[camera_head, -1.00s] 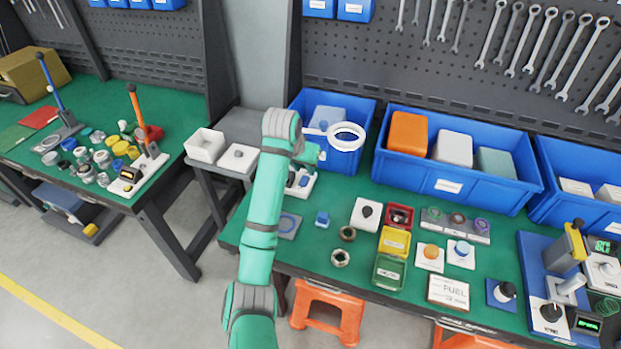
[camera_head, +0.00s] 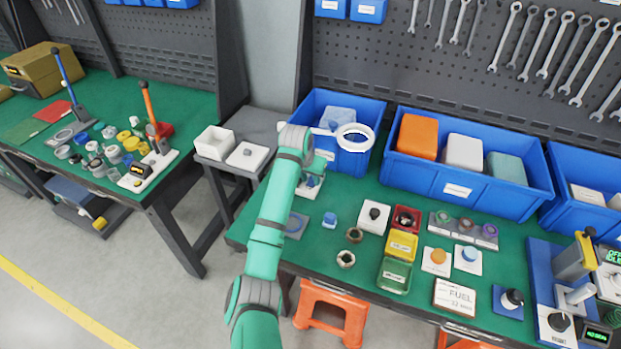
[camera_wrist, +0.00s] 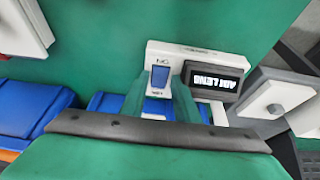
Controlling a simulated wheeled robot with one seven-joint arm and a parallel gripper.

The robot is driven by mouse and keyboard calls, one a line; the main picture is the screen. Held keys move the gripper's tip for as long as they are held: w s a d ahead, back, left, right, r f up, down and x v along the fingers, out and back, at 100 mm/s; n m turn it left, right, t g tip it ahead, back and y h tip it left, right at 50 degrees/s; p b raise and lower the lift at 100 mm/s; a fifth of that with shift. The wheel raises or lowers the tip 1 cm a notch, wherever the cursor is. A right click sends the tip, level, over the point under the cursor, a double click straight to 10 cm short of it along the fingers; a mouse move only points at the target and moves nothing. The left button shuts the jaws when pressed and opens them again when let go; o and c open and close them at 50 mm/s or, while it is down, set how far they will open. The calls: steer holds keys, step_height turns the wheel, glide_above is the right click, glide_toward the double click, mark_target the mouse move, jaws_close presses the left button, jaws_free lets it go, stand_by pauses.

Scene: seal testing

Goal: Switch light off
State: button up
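A white switch plate with a blue rocker (camera_wrist: 160,77) shows in the wrist view, next to a black display (camera_wrist: 213,82) whose lettering is upside down. My gripper (camera_wrist: 161,90) has its two teal fingers apart, one on each side of the rocker in the picture; I cannot tell whether they touch it. In the head view a white ring lamp (camera_head: 371,133) stands in front of the left blue bin; I cannot tell whether it is lit. My arm hides most of the gripper and the switch there.
Blue bins (camera_head: 458,190) line the back of the green workbench. A side table (camera_head: 228,172) stands left.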

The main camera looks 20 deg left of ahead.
steer(key=shift+f, duration=0.15)
jaws_close()
steer(key=shift+w+g, duration=0.3)
steer(key=shift+g, duration=0.4)
steer(key=shift+w+g, duration=0.3)
steer(key=shift+g, duration=0.4)
jaws_free()
